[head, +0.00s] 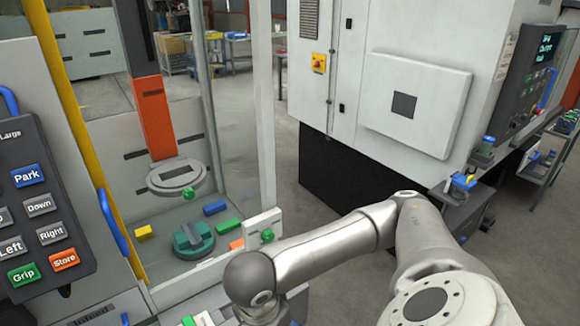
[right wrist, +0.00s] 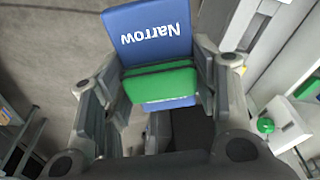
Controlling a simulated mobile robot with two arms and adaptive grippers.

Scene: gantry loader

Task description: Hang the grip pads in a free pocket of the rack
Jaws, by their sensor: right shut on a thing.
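The grip pads (right wrist: 150,38), a blue piece with the word "Narrow" upside down and a green block across it, are between the fingers of my right gripper (right wrist: 155,88) in the right wrist view. The fingers are shut on the sides near the green block. In the head view my right arm reaches from the lower right toward the bottom left. Its gripper and the pads cannot be made out there. I cannot clearly identify the rack or a free pocket in either view. My left gripper is not in view.
A button panel (head: 38,205) stands at the left. Behind a clear enclosure, an orange column (head: 156,122) hangs over a green round part (head: 193,238) and coloured blocks. A white plate with a green knob (head: 267,235) stands at the enclosure's corner. Open floor lies behind.

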